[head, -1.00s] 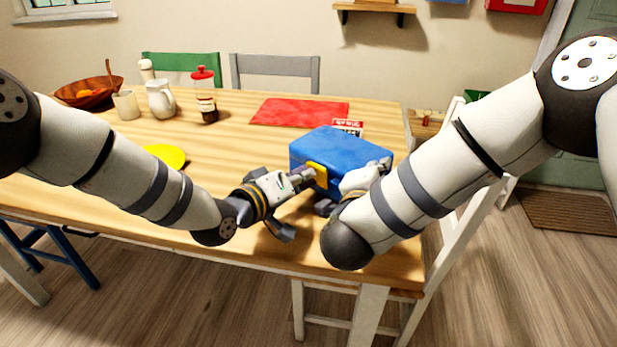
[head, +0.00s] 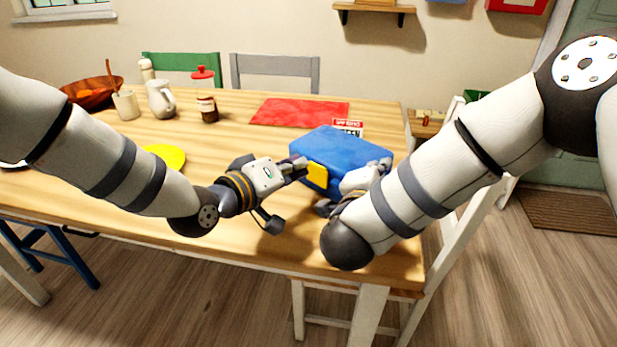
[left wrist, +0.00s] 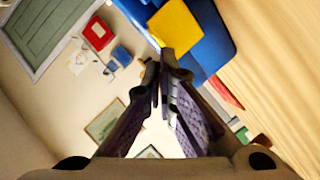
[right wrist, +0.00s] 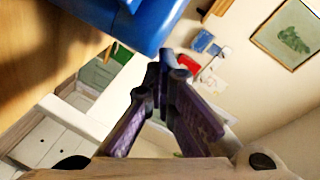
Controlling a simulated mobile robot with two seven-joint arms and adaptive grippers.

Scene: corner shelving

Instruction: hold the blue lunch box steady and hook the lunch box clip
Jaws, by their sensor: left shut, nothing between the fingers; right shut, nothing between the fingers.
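The blue lunch box (head: 343,148) sits near the table's front right corner. Its yellow clip (head: 317,176) is on the side facing me and shows large in the left wrist view (left wrist: 176,27). My left gripper (head: 303,165) is shut and empty, its fingertips close to the clip; I cannot tell whether they touch. My right gripper (right wrist: 170,60) is shut and empty beside the lunch box, which fills the top of the right wrist view (right wrist: 140,20). In the head view my right arm hides the right gripper's fingertips and the box's near right part.
A red mat (head: 300,112) lies behind the box, with a small printed card (head: 348,127) by it. A yellow plate (head: 165,156), a jar (head: 207,108) and a pitcher (head: 161,99) stand to the left. A white chair (head: 460,235) stands at the right edge.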

